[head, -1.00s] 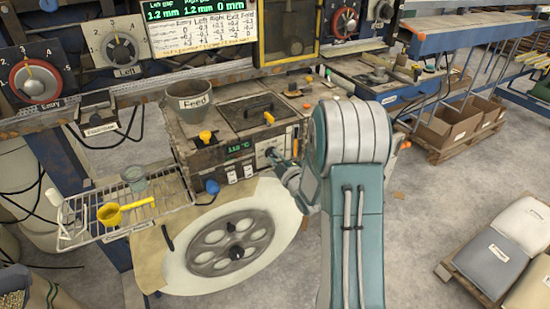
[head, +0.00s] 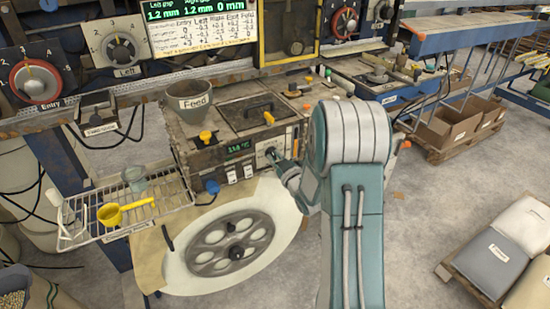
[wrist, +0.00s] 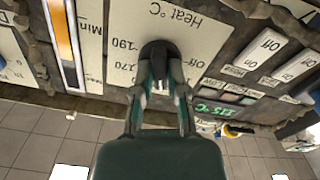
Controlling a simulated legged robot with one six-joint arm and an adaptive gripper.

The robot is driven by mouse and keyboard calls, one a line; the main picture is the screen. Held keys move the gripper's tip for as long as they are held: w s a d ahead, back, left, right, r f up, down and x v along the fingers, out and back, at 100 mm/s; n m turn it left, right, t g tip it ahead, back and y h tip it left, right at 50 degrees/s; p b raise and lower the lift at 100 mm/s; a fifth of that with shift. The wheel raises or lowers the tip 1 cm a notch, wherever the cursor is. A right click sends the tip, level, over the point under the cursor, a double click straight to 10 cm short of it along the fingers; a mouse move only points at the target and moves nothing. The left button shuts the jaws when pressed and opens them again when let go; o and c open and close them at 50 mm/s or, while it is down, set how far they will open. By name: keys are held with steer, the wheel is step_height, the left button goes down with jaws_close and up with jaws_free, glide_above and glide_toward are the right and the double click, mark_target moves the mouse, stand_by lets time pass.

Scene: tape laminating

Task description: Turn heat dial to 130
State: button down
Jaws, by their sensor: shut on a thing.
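The heat dial (wrist: 160,50) is a dark knob on a pale plate marked "Heat °C", seen upside down in the wrist view. The numbers 190 and 170 show beside it; its pointer is hard to read. My gripper (wrist: 160,80) is shut on the dial, one finger on each side. In the head view, my gripper (head: 277,160) reaches the front panel from the right and hides most of the dial. A green display (wrist: 206,110) to the dial's right in the wrist view seems to read 115 °C.
White On/Off switch labels (wrist: 260,50) and an orange-marked slider (wrist: 62,40) flank the dial. A blue knob (head: 212,187) and a large spoked wheel (head: 230,243) sit lower on the machine.

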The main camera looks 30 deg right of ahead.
steer(key=shift+s+f, duration=0.1)
steer(key=shift+f, duration=0.25)
steer(key=c, duration=0.7)
jaws_free()
steer(key=shift+r, duration=0.1)
steer(key=s, duration=1.1)
steer(key=shift+s+d, duration=0.2)
steer(key=shift+s, duration=0.15)
